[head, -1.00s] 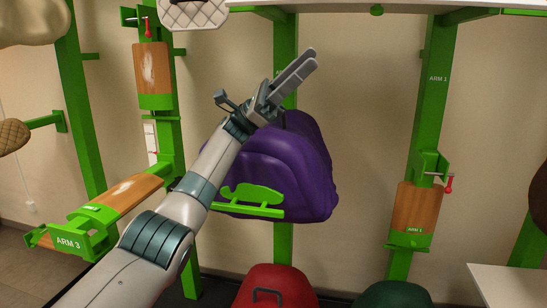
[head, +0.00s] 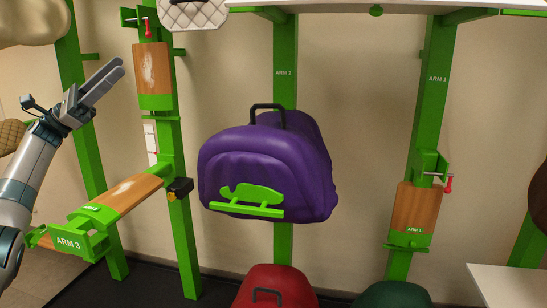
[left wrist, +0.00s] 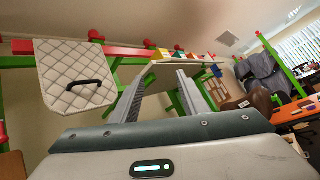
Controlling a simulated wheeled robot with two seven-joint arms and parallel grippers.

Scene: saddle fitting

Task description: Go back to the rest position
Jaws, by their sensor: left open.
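My left gripper (head: 101,80) is at the far left of the head view, raised and open, with nothing between its fingers. In the left wrist view its two fingers (left wrist: 160,98) stand apart and point up toward the room. A purple saddle (head: 262,170) with a black handle hangs on the post labelled ARM 2, in the middle of the head view, well to the right of my left gripper. My right gripper does not show.
The wooden arm labelled ARM 3 (head: 125,192) sticks out near my left forearm. ARM 1 (head: 415,210) is folded down on the right. Red (head: 275,288) and green (head: 393,295) saddles sit low. A quilted white pad (head: 193,13) hangs above; the left wrist view also shows a quilted pad (left wrist: 75,72).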

